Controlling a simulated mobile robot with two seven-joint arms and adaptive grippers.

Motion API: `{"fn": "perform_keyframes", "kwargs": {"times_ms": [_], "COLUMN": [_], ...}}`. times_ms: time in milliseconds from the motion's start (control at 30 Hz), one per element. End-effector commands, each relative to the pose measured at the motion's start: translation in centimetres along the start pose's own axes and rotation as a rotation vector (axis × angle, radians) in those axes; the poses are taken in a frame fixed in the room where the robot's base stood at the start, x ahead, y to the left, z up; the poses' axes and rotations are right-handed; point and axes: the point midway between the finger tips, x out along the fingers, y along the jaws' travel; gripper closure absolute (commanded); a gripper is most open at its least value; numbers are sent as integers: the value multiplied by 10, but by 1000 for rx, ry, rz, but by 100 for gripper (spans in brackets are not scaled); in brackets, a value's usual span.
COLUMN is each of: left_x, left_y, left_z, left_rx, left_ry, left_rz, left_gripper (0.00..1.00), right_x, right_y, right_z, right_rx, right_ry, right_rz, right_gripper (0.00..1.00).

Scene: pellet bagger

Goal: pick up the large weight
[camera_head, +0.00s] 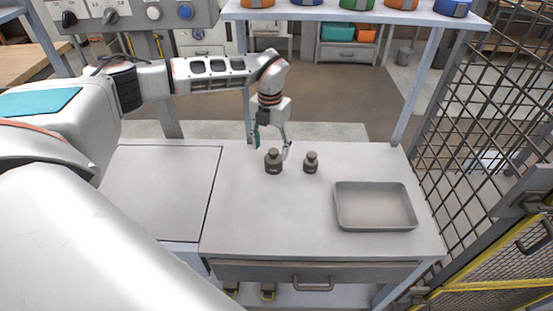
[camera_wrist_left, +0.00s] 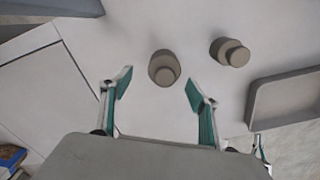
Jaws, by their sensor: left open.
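The large weight (camera_head: 273,161) is a dark grey knobbed cylinder standing upright on the light grey table. A smaller weight (camera_head: 311,162) of the same shape stands to its right. My left gripper (camera_head: 271,146) is open and empty, just behind and above the large weight. In the left wrist view the large weight (camera_wrist_left: 163,68) lies ahead of the gap between the teal-padded fingertips (camera_wrist_left: 157,88). The small weight (camera_wrist_left: 230,52) is beyond the right finger there. I cannot tell how high the fingertips are above the table. My right gripper is in neither view.
A shallow grey tray (camera_head: 375,206) sits on the table's right side, also at the right of the wrist view (camera_wrist_left: 290,98). A shelf (camera_head: 350,14) with coloured round items runs above the back. A mesh fence (camera_head: 490,130) stands at the right. The table's front middle is clear.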

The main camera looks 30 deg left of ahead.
Motion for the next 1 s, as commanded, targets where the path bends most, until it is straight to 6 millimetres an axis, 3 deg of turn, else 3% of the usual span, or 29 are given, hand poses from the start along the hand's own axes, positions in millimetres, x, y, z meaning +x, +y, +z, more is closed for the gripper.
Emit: {"fn": "perform_keyframes", "kwargs": {"times_ms": [100, 267, 500, 767, 867, 1000], "left_x": [13, 25, 60, 63, 63, 63], "left_y": [-1, -4, -8, -7, -7, -7], "left_z": [0, 1, 3, 4, 4, 4], "left_rx": [2, 1, 0, 0, 0, 1], "left_ry": [2, 3, 4, 1, 1, 1], "left_rz": [0, -1, -1, 0, 0, 0], "left_gripper": [40, 40, 40, 40, 60, 97], "right_x": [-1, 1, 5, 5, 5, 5], "right_y": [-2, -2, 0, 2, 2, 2], "right_z": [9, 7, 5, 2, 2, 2], "right_rx": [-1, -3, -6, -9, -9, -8], "right_ry": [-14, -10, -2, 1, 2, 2], "right_rz": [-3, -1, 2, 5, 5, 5], "right_gripper": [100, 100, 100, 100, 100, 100]}}
